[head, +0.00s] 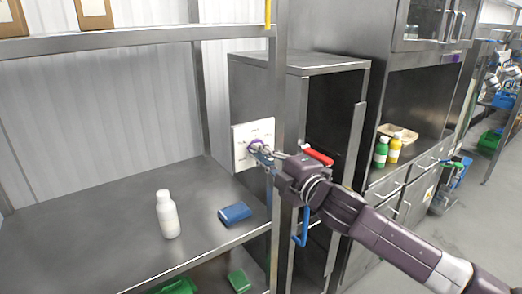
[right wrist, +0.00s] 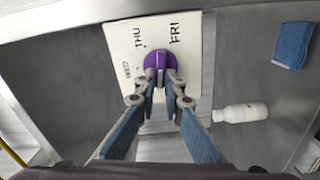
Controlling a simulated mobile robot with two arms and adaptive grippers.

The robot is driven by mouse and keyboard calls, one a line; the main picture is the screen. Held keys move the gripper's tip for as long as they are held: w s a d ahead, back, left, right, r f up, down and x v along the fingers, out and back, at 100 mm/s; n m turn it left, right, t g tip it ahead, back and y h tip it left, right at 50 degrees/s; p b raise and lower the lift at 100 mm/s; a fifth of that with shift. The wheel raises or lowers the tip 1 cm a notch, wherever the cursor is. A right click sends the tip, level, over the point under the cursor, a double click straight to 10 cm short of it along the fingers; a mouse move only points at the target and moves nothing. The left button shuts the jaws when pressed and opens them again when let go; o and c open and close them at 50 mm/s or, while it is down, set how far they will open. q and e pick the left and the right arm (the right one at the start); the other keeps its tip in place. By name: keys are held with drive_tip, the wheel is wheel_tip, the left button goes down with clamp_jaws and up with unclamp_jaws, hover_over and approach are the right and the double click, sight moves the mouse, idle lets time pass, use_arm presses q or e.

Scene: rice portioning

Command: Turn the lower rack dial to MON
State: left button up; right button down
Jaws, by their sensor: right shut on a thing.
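The rack dial is a purple knob (head: 254,144) on a white plate (head: 239,160) fixed to the rack post. In the right wrist view the knob (right wrist: 160,61) sits between my fingertips, in front of the plate (right wrist: 116,36). The plate shows THU, FRI and a smaller label that looks like WED; I see no MON label, as my fingers cover part of the plate. I cannot tell where the knob points. My right gripper (head: 263,152) is shut on the knob, and its fingers (right wrist: 160,79) show on both sides. My left gripper is not in view.
A rack post (head: 279,90) stands beside the dial. Right of it are a red-handled thing (head: 318,155) and a steel cabinet (head: 335,62).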

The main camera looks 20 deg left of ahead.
drive_tip(key=shift+f+n+p, duration=0.25)
drive_tip(key=shift+n+p, duration=0.1)
drive_tip(key=shift+n, duration=1.6)
drive_tip(key=shift+f+n+p, duration=0.2)
drive_tip(key=shift+n+p, duration=0.15)
drive_tip(key=shift+n, duration=1.6)
drive_tip(key=shift+f, duration=0.1)
drive_tip(key=c, duration=2)
unclamp_jaws()
drive_tip(key=shift+w, duration=0.1)
drive_tip(key=shift+c, duration=0.2)
drive_tip(key=v, duration=1.2)
